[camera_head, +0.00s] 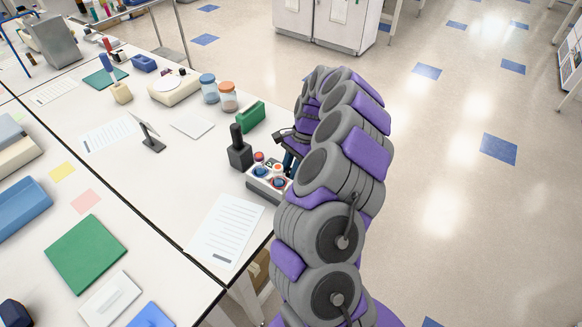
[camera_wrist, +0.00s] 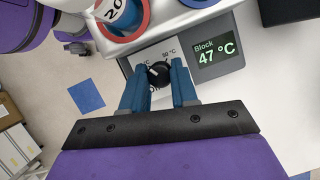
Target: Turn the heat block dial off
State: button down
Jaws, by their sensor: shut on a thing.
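The heat block (camera_head: 268,184) is a pale unit with red- and blue-ringed wells, near the right edge of the bench. In the wrist view its display (camera_wrist: 215,52) reads "Block 47 °C". The small black dial (camera_wrist: 158,72) sits left of the display, on a pale plate with a "50 °C" mark above it. My gripper (camera_wrist: 159,78) has its two blue fingers shut on the dial, one on each side. Lettering below the dial is mostly hidden between the fingers. In the head view my arm covers the dial and most of the gripper.
A black upright device (camera_head: 240,152) stands close beside the heat block. A green rack (camera_head: 250,117) and capped jars (camera_head: 228,97) stand farther back. A printed sheet (camera_head: 224,230) lies in front. Open floor (camera_head: 440,180) lies right of the bench.

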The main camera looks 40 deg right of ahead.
jog(key=n+g+p, duration=0.1)
jog(key=n, duration=0.1)
jog(key=n+p, duration=0.2)
jog(key=n, duration=0.1)
jog(key=shift+w+r+g+h, duration=0.15)
jog(key=shift+g+h, duration=0.25)
jog(key=n+g+h+p, duration=0.1)
jog(key=n+p, duration=0.1)
jog(key=n, duration=0.2)
jog(key=n+h+p, duration=0.1)
jog(key=n, duration=0.2)
jog(key=n+g+h+p, duration=0.1)
jog(key=n, duration=0.1)
jog(key=shift+w+a+n+p, duration=0.1)
jog(key=shift+a+n+p, duration=0.05)
jog(key=shift+n+p, duration=0.2)
jog(key=shift+a+n+h+p, duration=0.1)
jog(key=shift+n+h+p, duration=0.75)
jog(key=shift+n, duration=1.1)
jog(key=c, duration=1.1)
grip_release()
jog(key=shift+o, duration=1.2)
